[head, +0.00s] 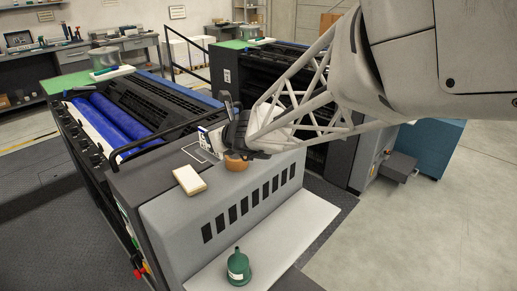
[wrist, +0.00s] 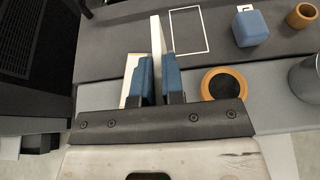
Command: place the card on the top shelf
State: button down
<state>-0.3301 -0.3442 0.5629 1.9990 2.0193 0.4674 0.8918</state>
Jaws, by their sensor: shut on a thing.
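My gripper (wrist: 157,80) has blue-padded fingers shut on a thin white card (wrist: 157,38), seen nearly edge-on in the wrist view. In the head view my gripper (head: 222,132) is above the dark top deck (head: 160,168) of the near machine. A white and blue piece (head: 204,138) shows at its left, probably the card. A white-outlined rectangle (wrist: 188,30) is marked on the deck, right of the card in the wrist view. I cannot tell for sure which surface is the top shelf.
A cream block (head: 189,180) lies on the deck. Near the gripper are an orange-rimmed round thing (wrist: 223,83), a blue block (wrist: 249,28), an orange cup (wrist: 302,16) and a grey cylinder (wrist: 306,78). A green bottle (head: 238,268) stands on the pale lower ledge (head: 290,232).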

jog(key=shift+r, duration=0.75)
jog(key=shift+d+r, duration=0.2)
jog(key=shift+r, duration=0.15)
jog(key=s+d, duration=0.3)
jog(key=d, duration=0.8)
jog(key=s+d, duration=0.4)
jog(key=d, duration=0.6)
jog(key=s+d, duration=0.3)
jog(key=d, duration=0.8)
notch_tip(320, 180, down, 27)
jog(key=shift+f, duration=0.15)
jog(key=w+f, duration=0.1)
jog(key=w, duration=1.4)
jog(key=shift+d+f, duration=0.15)
jog(key=shift+d, duration=0.25)
jog(key=shift+w, duration=0.1)
